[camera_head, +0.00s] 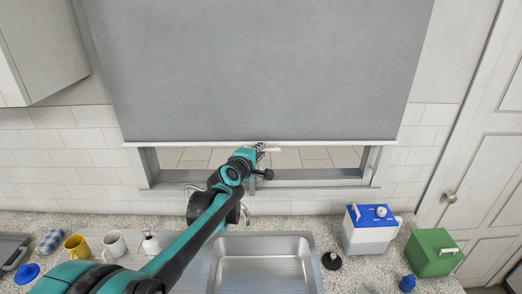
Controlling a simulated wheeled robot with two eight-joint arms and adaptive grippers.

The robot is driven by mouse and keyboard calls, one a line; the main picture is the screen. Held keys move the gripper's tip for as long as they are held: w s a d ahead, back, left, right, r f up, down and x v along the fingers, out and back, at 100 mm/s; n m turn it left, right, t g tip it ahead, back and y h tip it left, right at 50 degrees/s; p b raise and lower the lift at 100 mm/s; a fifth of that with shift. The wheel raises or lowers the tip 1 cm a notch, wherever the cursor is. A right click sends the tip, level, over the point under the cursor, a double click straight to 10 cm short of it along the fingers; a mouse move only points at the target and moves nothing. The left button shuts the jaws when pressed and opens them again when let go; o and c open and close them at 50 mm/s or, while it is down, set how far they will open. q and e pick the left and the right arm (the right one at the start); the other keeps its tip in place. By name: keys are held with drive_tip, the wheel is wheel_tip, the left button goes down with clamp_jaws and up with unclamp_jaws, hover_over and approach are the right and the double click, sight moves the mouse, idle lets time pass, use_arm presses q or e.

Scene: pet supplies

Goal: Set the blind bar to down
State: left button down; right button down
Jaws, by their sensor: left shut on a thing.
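The grey roller blind (270,75) hangs over most of the window. Its white blind bar (330,142) runs level along the lower edge, a little above the window sill. My left gripper (266,148) is at the middle of the bar and is shut on it. The fingertips are small and partly hidden by my left wrist. A strip of window opening (310,158) shows below the bar. My right gripper is not in view.
A sink (262,262) lies below the window, with a faucet partly hidden behind my left arm. Mugs, including a yellow one (76,246), stand at left. A blue-and-white container (370,230) and a green box (433,252) stand at right.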

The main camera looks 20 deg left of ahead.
use_arm(q)
drive_tip(key=shift+s+d+f, duration=0.1)
drive_tip(key=shift+d+f, duration=0.05)
drive_tip(key=shift+f, duration=0.1)
drive_tip(key=c, duration=1.6)
unclamp_jaws()
drive_tip(key=v, duration=1.2)
drive_tip(key=s+d+f+m+g+b, duration=0.1)
drive_tip(key=s+f+m+g+b, duration=0.2)
drive_tip(key=f, duration=0.9)
drive_tip(key=s+d+f+m+g+y+b, duration=0.1)
drive_tip(key=s+f+m+g+b, duration=0.1)
drive_tip(key=s+f+m+b, duration=0.6)
drive_tip(key=s+d+f+m+g+y+b, duration=0.1)
drive_tip(key=s+f+m+b, duration=0.5)
drive_tip(key=s+f, duration=0.8)
wheel_tip(320, 180, down, 3)
drive_tip(key=d+g+b, duration=0.1)
drive_tip(key=g, duration=0.1)
drive_tip(key=shift+f+m+g+b, duration=0.2)
drive_tip(key=shift+m+g+b, duration=0.1)
drive_tip(key=shift+b, duration=0.05)
